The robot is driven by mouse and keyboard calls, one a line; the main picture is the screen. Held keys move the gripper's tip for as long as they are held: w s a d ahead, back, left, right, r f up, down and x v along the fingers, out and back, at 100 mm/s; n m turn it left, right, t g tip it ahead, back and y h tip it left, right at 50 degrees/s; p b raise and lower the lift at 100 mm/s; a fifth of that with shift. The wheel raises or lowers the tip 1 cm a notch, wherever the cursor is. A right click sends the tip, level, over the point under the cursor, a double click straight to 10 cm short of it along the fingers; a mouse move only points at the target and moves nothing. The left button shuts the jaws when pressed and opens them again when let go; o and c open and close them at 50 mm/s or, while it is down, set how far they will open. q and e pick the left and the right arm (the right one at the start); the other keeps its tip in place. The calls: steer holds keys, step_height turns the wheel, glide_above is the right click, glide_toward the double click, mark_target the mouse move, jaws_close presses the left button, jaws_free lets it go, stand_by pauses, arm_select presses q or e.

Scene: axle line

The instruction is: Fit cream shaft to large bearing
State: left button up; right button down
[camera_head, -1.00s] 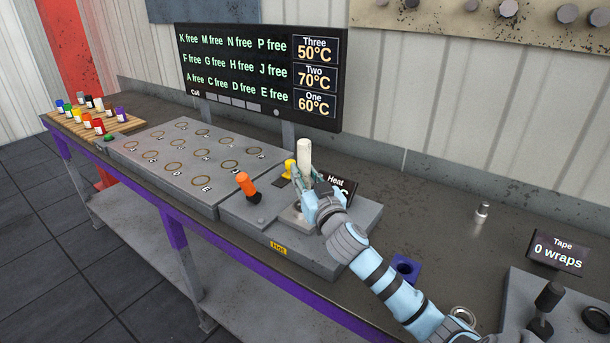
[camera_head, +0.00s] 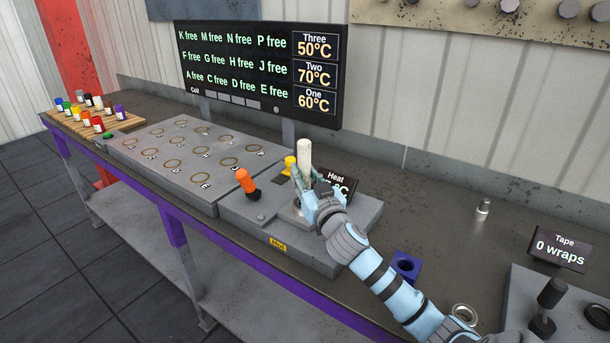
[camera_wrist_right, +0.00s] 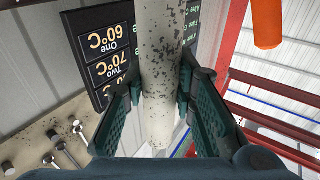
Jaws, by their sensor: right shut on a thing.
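The cream shaft (camera_head: 304,153) stands upright over the grey heater box (camera_head: 345,236), left of the small Heat display (camera_head: 338,181). My right gripper (camera_head: 307,188) is around its lower part and is shut on it. In the right wrist view the speckled shaft (camera_wrist_right: 163,75) passes between the two dark fingers. The shaft's lower end is hidden by the gripper, so I cannot tell whether it sits in a bearing. A metal ring, perhaps a bearing (camera_head: 464,313), lies on the bench at the lower right. My left gripper is not in view.
An orange-handled lever (camera_head: 247,182) and a yellow part (camera_head: 289,166) stand left of the gripper. A blue block (camera_head: 405,265) and a small metal cylinder (camera_head: 483,208) are on the bench. A plate of rings (camera_head: 151,154) and coloured bottles (camera_head: 98,124) are farther left.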

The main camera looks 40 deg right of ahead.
mark_target(306, 147)
steer(key=shift+f+b, duration=0.9)
steer(key=shift+f, duration=0.1)
steer(key=c, duration=1.2)
jaws_free()
steer(key=shift+c, duration=0.2)
step_height(306, 147, up, 10)
steer(key=shift+r, duration=0.1)
